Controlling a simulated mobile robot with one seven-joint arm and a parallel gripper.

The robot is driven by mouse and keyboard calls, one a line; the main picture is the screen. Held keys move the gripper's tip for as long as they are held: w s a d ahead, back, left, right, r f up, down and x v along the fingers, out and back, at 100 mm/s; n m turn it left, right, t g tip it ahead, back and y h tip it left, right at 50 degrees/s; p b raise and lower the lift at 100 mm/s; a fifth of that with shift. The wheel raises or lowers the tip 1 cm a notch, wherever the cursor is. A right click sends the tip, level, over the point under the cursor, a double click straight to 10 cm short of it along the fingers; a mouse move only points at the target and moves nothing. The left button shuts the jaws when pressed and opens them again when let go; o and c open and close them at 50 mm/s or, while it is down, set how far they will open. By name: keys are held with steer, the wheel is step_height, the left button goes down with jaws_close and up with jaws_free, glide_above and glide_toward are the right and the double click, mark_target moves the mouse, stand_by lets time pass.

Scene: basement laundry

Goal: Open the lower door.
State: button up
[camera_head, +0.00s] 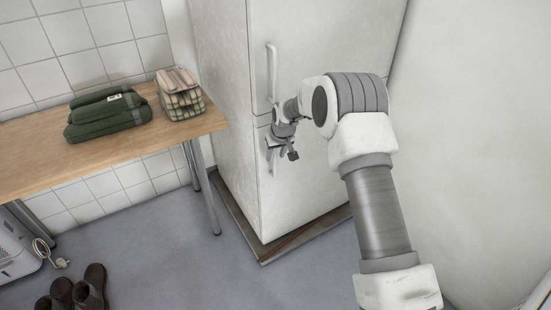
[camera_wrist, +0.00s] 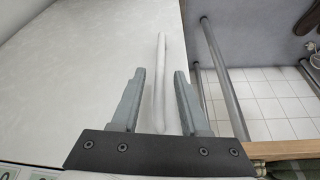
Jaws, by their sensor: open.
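The white fridge has an upper door (camera_head: 320,50) and a lower door (camera_head: 300,180), and the lower door looks closed. A white vertical handle (camera_head: 270,158) sits near the left edge of the lower door, partly hidden by my gripper (camera_head: 280,148). In the wrist view the handle (camera_wrist: 160,85) stands between the two open fingers of my gripper (camera_wrist: 160,95), with a gap visible on each side. Whether a finger touches it I cannot tell. The lower door's face (camera_wrist: 90,70) fills the left of that view.
The fridge rests on a dark base (camera_head: 290,238). Brown shoes (camera_head: 80,290) lie at lower left. Floor before the fridge is clear.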

steer(key=shift+w+a+f, duration=0.1)
steer(key=shift+w+f, duration=0.1)
steer(key=shift+f, duration=0.3)
jaws_close()
stand_by(1.2)
